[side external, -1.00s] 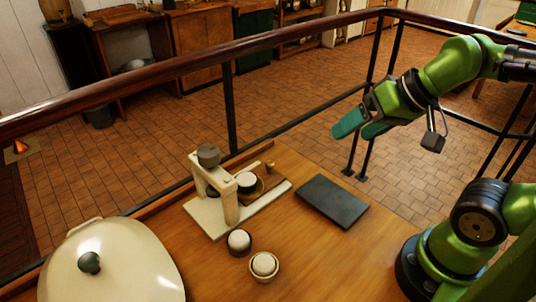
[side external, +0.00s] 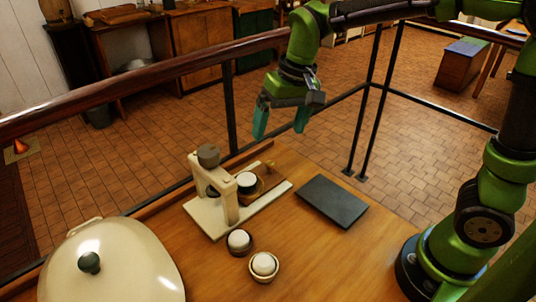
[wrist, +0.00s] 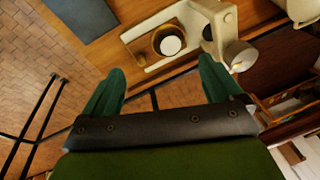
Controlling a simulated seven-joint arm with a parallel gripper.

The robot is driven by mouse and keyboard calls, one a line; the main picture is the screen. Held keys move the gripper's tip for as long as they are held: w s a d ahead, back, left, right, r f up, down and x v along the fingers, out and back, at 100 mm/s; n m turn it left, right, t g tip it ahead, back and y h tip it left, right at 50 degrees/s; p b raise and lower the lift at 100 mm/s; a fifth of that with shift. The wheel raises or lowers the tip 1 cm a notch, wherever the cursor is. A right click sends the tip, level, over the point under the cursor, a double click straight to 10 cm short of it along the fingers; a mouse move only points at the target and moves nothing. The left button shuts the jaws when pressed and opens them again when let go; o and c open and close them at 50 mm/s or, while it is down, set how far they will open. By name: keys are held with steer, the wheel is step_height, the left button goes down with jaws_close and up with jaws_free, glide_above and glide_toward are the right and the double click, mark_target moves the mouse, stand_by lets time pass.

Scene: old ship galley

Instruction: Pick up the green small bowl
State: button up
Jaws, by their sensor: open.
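A small dark bowl (side external: 247,192) with a white round thing in it stands on the cream base of a press-like stand (side external: 226,210). Its rim looks olive to brown, and the stand's post partly hides it in the side view. In the wrist view the bowl (wrist: 157,42) lies ahead between the finger directions. Two more small bowls stand in front: a dark brown one (side external: 239,250) and a tan one (side external: 264,275), each with a white round top. None reads as clearly green. My gripper (side external: 282,118) is open and empty, fingers downward, above and beyond the stand.
A dark flat slab (side external: 332,201) lies right of the stand. A large cream lidded pot (side external: 120,270) is at the front left. A dark railing (side external: 150,75) runs behind the wooden table. The table between slab and front bowls is clear.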

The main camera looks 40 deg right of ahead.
steer(key=w+a+f+m+g+h, duration=0.1)
steer(key=w+a+f+g, duration=0.2)
steer(key=w, duration=0.4)
steer(key=m+t, duration=0.1)
glide_above(246, 179)
steer(key=f, duration=0.8)
steer(key=shift+s+f, duration=0.3)
steer(key=shift+f, duration=0.1)
steer(key=shift+w+f, duration=0.15)
steer(key=shift+f, duration=1.35)
steer(key=shift+w+f, duration=0.15)
steer(key=shift+f, duration=1.35)
steer(key=c, duration=1.2)
steer(key=shift+r, duration=0.1)
